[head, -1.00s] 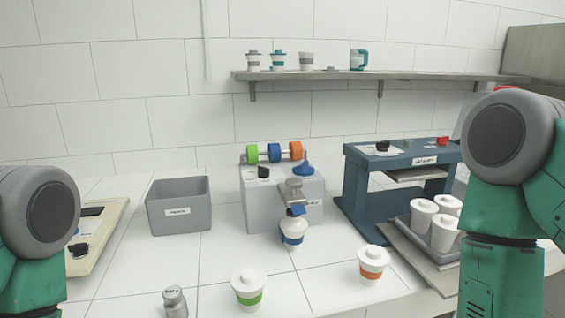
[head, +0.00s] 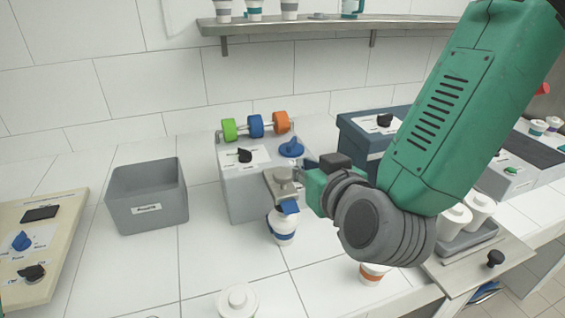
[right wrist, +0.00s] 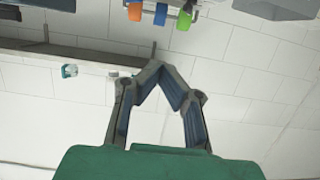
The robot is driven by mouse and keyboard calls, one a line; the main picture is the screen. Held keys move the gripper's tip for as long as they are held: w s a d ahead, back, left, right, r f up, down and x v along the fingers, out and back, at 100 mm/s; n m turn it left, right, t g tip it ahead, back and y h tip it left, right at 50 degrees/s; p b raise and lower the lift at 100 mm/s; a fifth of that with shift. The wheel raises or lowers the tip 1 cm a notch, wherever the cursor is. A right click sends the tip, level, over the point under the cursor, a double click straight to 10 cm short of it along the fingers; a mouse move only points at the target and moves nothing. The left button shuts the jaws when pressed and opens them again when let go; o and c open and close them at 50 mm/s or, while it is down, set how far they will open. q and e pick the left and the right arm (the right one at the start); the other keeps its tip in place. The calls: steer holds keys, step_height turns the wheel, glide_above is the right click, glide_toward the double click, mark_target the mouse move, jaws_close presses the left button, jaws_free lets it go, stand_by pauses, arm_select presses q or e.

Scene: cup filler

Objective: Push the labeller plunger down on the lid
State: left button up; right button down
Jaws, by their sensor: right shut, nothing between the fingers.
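The labeller (head: 243,195) is a pale grey box on the counter, with green, blue and orange rolls on top. My left gripper is out of view.
A grey bin (head: 147,195) stands left of the labeller. A cup (head: 238,302) is in front, and an orange-banded cup (head: 374,272) is partly under my right arm. A dark blue machine (head: 360,135) stands to the right. A shelf (head: 300,25) runs above.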

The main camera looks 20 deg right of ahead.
steer(key=p, duration=0.1)
glide_above(286, 175)
steer(key=f, duration=0.3)
steer(key=shift+w+d+f, duration=0.15)
steer(key=shift+w+f, duration=0.05)
steer(key=shift+w, duration=0.05)
steer(key=shift+s+f, duration=0.2)
steer(key=shift+f, duration=1)
steer(key=shift+a+f, duration=0.2)
steer(key=shift+f, duration=0.35)
